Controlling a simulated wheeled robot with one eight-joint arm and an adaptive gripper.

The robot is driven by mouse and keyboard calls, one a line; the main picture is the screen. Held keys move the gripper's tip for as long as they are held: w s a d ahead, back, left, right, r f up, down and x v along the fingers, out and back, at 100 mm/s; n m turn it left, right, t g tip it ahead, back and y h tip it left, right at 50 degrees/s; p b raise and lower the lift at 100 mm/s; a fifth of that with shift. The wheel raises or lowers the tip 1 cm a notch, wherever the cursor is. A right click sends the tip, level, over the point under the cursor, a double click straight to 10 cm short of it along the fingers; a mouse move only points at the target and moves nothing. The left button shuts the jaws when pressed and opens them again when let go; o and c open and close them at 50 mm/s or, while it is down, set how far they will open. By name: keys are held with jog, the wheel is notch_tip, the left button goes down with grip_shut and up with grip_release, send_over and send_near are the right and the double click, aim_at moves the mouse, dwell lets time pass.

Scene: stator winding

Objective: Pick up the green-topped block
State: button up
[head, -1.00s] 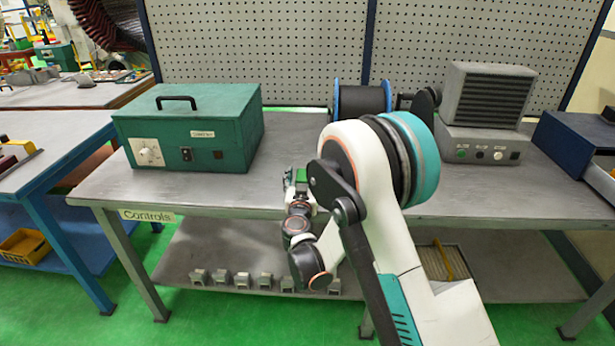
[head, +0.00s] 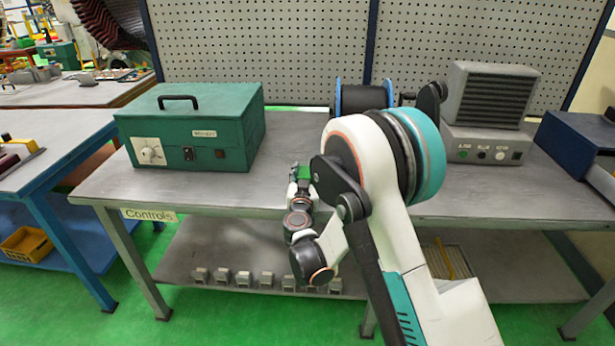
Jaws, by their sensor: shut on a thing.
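The green-topped block (head: 304,171) shows as a small green patch at the tip of my gripper (head: 301,182), in the head view near the middle of the workbench. My gripper is shut on the block. The wrist and arm cover most of the gripper and the block's lower part. I cannot tell how far the block is above the bench top.
A green box with a handle (head: 190,126) stands left on the grey workbench (head: 130,188). A wire spool (head: 362,97) is behind my arm. A grey vented unit (head: 487,110) stands at right. Several small blocks (head: 244,278) line the lower shelf.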

aim_at(308, 171)
notch_tip(308, 171, up, 19)
jog(key=p, duration=0.7)
jog(key=s+d+f, duration=0.1)
jog(key=s+d, duration=0.3)
jog(key=d, duration=0.7)
jog(key=s+d+f+y, duration=0.1)
jog(key=s+d, duration=0.3)
jog(key=d, duration=0.8)
jog(key=shift+f+n, duration=0.15)
jog(key=shift+n, duration=0.25)
jog(key=shift+d, duration=0.1)
